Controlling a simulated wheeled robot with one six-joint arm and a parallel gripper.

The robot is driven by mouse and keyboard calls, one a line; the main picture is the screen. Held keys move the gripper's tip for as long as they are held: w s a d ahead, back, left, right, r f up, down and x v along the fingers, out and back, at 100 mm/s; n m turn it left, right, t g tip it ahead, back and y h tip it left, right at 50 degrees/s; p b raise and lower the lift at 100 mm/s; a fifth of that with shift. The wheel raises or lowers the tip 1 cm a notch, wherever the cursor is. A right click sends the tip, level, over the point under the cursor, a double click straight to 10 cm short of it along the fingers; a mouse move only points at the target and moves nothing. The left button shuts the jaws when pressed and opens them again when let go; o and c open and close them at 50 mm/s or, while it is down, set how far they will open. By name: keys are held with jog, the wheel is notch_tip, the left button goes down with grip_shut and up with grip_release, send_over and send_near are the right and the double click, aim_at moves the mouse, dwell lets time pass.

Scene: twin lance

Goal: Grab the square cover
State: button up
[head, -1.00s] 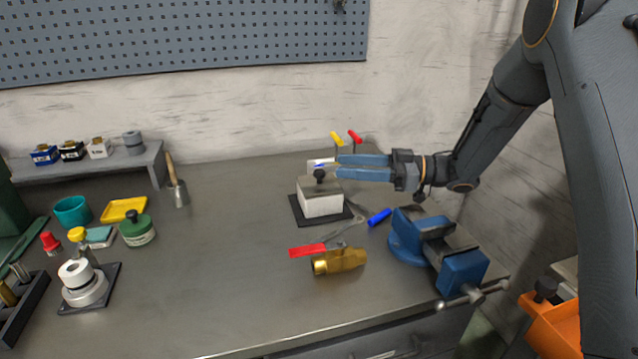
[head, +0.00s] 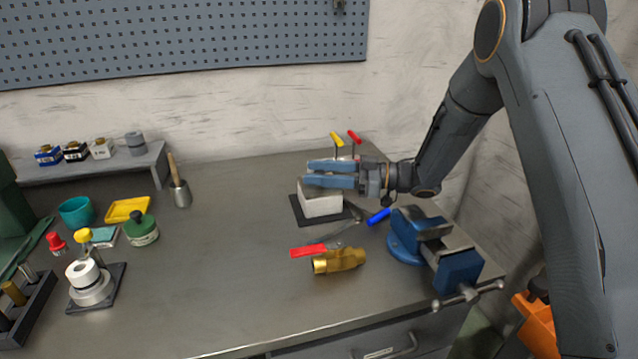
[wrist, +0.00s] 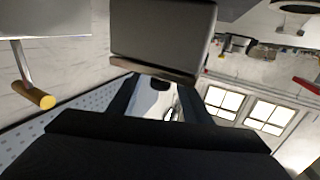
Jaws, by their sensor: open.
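The square cover (head: 321,205) is a pale block on a dark square base plate (head: 297,213) at the back right of the bench. My gripper (head: 309,173) reaches in from the right, its two blue fingers level across the cover's top. The fingers are apart, and they hide the cover's black knob in the head view. In the wrist view the cover (wrist: 162,38) fills the top middle, and the dark knob (wrist: 160,84) shows between my open fingers (wrist: 160,94). I cannot tell whether a finger touches the knob.
A brass valve with a red handle (head: 338,261) lies in front of the cover. A blue vise (head: 440,250) stands to the right. Yellow and red handles (head: 337,139) rise behind my gripper. The bench's middle left is clear; a round white part on a plate (head: 90,285) stands farther left.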

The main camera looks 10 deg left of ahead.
grip_shut()
jog(key=shift+r, duration=0.1)
